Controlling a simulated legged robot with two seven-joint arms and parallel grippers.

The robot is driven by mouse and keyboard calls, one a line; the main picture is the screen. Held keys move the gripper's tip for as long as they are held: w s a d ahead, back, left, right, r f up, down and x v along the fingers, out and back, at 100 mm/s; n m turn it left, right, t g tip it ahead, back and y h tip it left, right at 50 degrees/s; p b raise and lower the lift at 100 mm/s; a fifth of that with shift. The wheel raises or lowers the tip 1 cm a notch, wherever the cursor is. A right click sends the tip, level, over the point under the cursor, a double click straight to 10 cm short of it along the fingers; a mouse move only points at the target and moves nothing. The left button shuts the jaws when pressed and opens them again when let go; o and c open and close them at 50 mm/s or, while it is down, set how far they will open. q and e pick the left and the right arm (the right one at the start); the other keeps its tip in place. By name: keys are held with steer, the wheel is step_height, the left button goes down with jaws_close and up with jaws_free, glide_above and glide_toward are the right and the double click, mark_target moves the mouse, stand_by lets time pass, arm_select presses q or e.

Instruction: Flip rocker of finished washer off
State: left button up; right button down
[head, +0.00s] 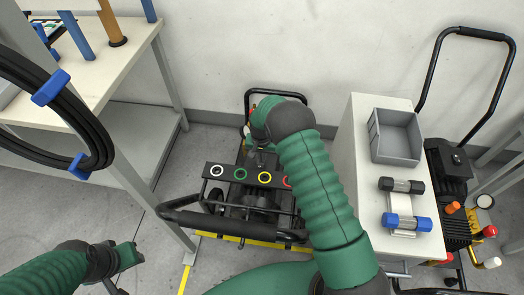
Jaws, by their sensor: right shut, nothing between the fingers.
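A pressure washer (235,205) with a black tube frame stands on the floor in the middle. Its dark panel carries white, green, yellow and red rings. My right arm reaches over it from the lower right and hides part of its back and right side. My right gripper (260,158) is small, dark and shut with nothing in it, just behind the ringed panel. I cannot tell whether it touches the washer. No rocker can be made out. A second washer (452,170) stands at the far right. My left gripper (122,268) is low at the left, away from both washers; its fingers are unclear.
A white cabinet (352,150) between the washers holds a grey bin (397,137) and two cylinders, one black-ended (401,185) and one blue-ended (407,222). A workbench (120,75) and a black hose coil (60,95) are at left. Yellow tape (186,275) marks the floor.

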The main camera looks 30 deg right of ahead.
mark_target(261, 167)
steer(key=shift+s+a+f, duration=0.25)
steer(key=shift+f, duration=0.3)
steer(key=shift+s+a+f, duration=0.2)
steer(key=shift+f, duration=0.3)
steer(key=shift+s+a+f, duration=0.25)
steer(key=shift+s+f, duration=0.2)
steer(key=shift+f, duration=0.1)
steer(key=shift+w+d+r, duration=0.1)
steer(key=shift+w+d, duration=0.25)
steer(key=shift+w, duration=0.2)
steer(key=shift+d+r, duration=0.1)
steer(key=shift+w+r, duration=0.1)
steer(key=shift+r, duration=0.1)
